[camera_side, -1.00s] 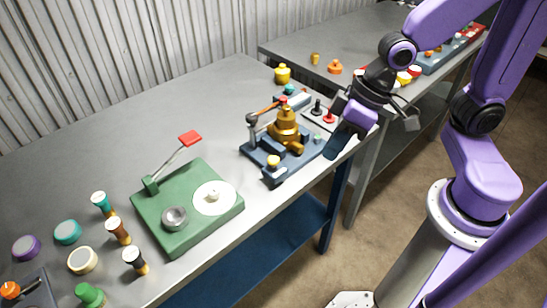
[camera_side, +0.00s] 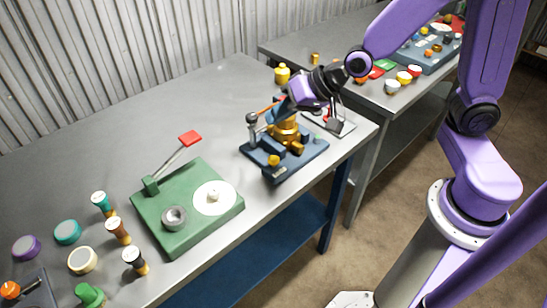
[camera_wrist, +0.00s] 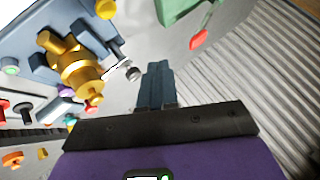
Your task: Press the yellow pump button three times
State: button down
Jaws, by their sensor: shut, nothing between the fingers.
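The yellow pump button (camera_side: 273,160) sits on the front corner of a blue base (camera_side: 287,166). It also shows at the top of the wrist view (camera_wrist: 106,9). A brass pump body (camera_side: 284,134) stands on the same base, and its top is partly hidden by my wrist. My gripper (camera_side: 282,104) is shut and empty, above and behind the brass body and apart from the button. In the wrist view the closed dark fingers (camera_wrist: 158,66) point over bare table, to the right of the brass body (camera_wrist: 76,68).
A lever with a dark knob (camera_side: 252,118) stands on the base's left side. A green device (camera_side: 186,230) with a red-tipped lever (camera_side: 190,138) stands to the left. A plate with a red and black joystick lies behind my wrist. The table's rear left is clear.

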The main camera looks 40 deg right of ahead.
jog(key=shift+f, duration=4.4)
jog(key=shift+f, duration=0.15)
jog(key=shift+f, duration=0.3)
jog(key=shift+f, duration=0.8)
jog(key=shift+r, duration=1.25)
jog(key=shift+r, duration=2.5)
